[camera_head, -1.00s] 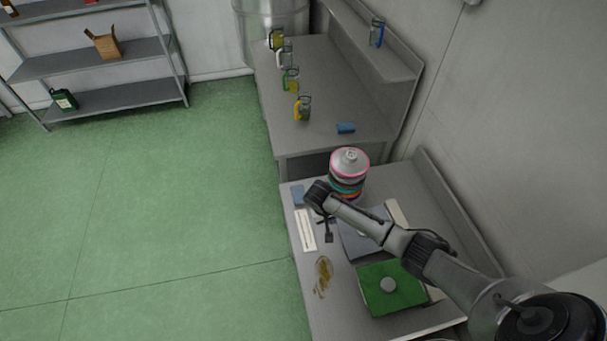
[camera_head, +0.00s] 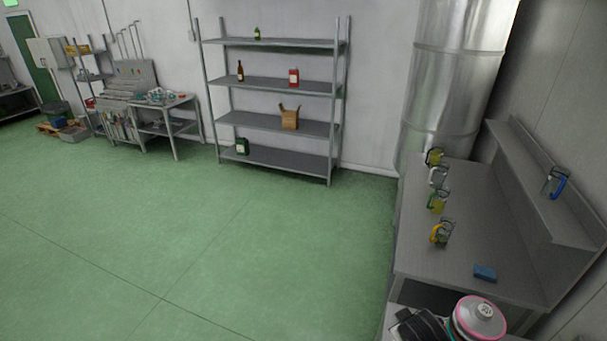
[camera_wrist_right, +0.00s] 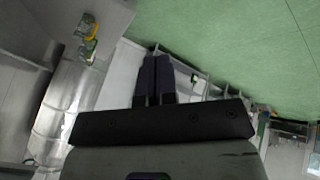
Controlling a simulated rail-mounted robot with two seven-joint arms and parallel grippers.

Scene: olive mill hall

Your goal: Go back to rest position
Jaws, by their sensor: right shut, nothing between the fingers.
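My right gripper (camera_wrist_right: 156,62) shows in the wrist view with its two dark fingers together and nothing between them. It points toward the hall, with the green floor (camera_wrist_right: 230,45) and a shelf rack beyond it. In the head view only a dark part of my right arm shows at the bottom edge, beside the canister with a pink-rimmed lid (camera_head: 478,318); the fingers are out of that picture. My left gripper is in neither view.
A steel bench (camera_head: 465,235) holds several handled jugs, one of them with a yellow handle (camera_head: 441,233), and a blue block (camera_head: 485,273). A shelf rack (camera_head: 275,165) stands at the back wall. The green floor at left is open.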

